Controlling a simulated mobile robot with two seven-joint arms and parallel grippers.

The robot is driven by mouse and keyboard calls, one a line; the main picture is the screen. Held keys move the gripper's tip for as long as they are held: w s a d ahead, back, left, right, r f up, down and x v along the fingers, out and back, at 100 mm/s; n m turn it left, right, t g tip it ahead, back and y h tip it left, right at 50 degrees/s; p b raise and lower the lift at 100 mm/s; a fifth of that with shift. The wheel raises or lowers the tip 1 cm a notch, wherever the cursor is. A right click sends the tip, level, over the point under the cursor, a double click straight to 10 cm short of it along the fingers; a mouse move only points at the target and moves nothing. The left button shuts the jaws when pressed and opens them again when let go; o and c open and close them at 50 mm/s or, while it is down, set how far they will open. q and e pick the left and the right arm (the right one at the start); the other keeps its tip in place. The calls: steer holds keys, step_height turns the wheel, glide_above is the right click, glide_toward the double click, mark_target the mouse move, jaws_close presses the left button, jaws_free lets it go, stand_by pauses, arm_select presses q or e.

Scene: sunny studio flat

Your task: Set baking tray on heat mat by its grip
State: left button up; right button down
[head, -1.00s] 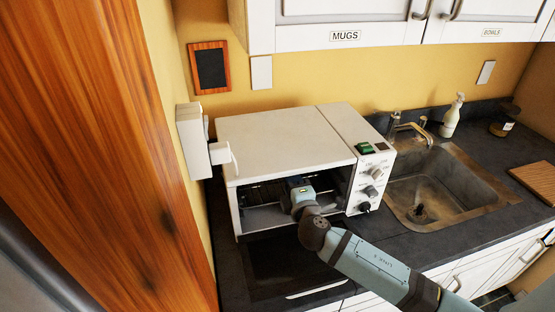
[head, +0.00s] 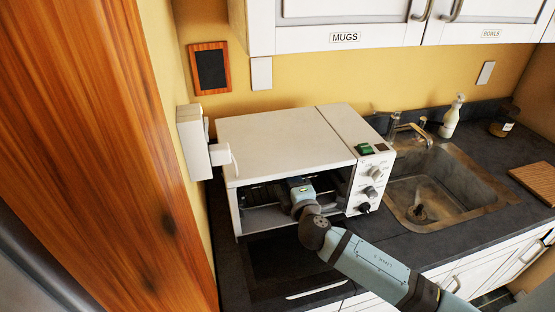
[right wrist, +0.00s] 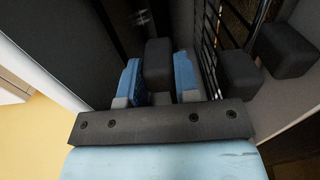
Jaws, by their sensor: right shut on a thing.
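My right gripper (head: 300,188) reaches into the open front of the white toaster oven (head: 285,140). In the right wrist view its two blue fingers (right wrist: 158,82) are shut on a dark block-shaped grip (right wrist: 158,62), one finger on each side. This seems to be the baking tray's grip. The tray itself is hidden or too dark to make out in the oven. I cannot pick out the heat mat in either view. My left gripper is not in view.
The oven's dark glass door (head: 285,262) hangs open in front. Two more dark blocks (right wrist: 238,75) (right wrist: 287,50) sit beside the wire rack (right wrist: 210,45) in the wrist view. The sink (head: 435,185) lies right of the oven; a wooden board (head: 535,180) lies beyond it.

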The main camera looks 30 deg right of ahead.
steer(key=shift+s, duration=0.1)
steer(key=v, duration=0.6)
steer(key=shift+s, duration=0.35)
stand_by(0.6)
steer(key=shift+a, duration=0.2)
steer(key=b+v, duration=0.2)
steer(key=v, duration=0.6)
stand_by(0.6)
steer(key=shift+r, duration=0.1)
